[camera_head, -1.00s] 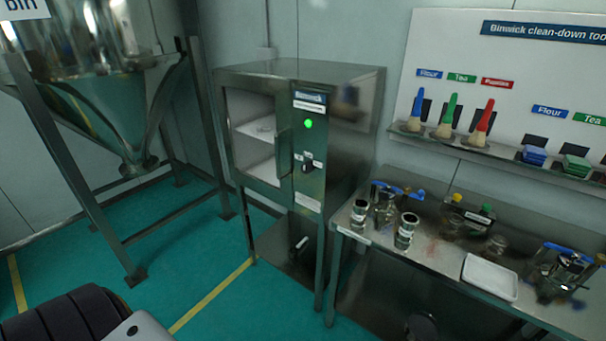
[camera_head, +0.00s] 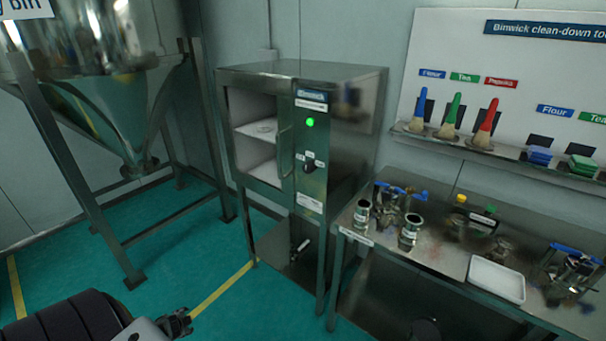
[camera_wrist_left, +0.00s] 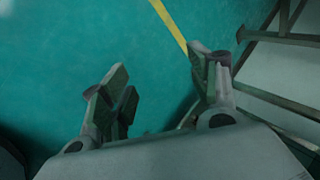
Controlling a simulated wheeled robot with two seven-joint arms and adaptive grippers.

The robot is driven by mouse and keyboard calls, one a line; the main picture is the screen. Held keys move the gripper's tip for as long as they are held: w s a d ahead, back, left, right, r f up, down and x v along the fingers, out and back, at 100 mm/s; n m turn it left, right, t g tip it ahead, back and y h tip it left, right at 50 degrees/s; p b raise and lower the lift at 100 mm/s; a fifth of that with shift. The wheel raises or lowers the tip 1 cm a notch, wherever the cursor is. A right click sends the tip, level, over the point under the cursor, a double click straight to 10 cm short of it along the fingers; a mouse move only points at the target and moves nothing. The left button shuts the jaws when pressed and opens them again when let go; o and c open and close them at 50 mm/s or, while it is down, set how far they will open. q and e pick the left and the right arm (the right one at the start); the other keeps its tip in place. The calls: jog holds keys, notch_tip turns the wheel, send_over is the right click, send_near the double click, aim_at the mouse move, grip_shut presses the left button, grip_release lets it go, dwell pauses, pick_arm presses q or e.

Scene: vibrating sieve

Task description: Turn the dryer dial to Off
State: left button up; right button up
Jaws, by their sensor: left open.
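The dryer (camera_head: 345,130) is a steel cabinet on legs, standing against the wall in the head view. Its dial (camera_head: 309,165) is a small black knob on the front panel, below a lit green lamp (camera_head: 310,122). The dial's labels are too small to read. My left gripper (camera_head: 183,322) is at the bottom left of the head view, low and well apart from the dryer. In the left wrist view its two fingers (camera_wrist_left: 163,80) are spread, with only floor between them. My right gripper is not in view.
A steel hopper on a frame (camera_head: 112,110) stands left of the dryer. A steel bench (camera_head: 450,262) with jars, clamps and a white tray (camera_head: 497,279) stands at right. A tool board (camera_head: 520,75) with brushes hangs above it. The green floor before the dryer is clear.

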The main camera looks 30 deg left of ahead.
pick_arm(q)
jog(key=w+a+r+m+t+b, duration=0.1)
jog(key=w+a+r+m+t, duration=0.15)
jog(key=w+r, duration=0.9)
jog(key=w+a+r+m+t, duration=0.2)
jog(key=w+a+r+m, duration=0.2)
jog(key=w+r, duration=0.75)
jog(key=w+d+r+m+t+h, duration=0.1)
jog(key=w+d+r+m+t, duration=0.2)
jog(key=w+d+r+m, duration=0.5)
jog(key=w+d+r+m+t+h, duration=0.1)
jog(key=w+d+r+t, duration=0.1)
jog(key=w+d+r, duration=0.75)
jog(key=s+d+r+m+t+h, duration=0.1)
jog(key=s+d+r+m+t, duration=0.1)
jog(key=d+r+m, duration=0.4)
jog(key=s+d+r+m+t+h, duration=0.1)
jog(key=d+r+m+t, duration=0.1)
jog(key=d+r+m, duration=0.5)
jog(key=d+r+b, duration=0.1)
jog(key=d+r, duration=0.1)
jog(key=d, duration=0.1)
jog(key=shift+s+d+h, duration=0.3)
jog(key=shift+s, duration=0.1)
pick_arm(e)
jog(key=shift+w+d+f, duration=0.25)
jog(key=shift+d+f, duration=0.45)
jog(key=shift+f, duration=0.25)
pick_arm(q)
jog(key=shift+m+t, duration=0.25)
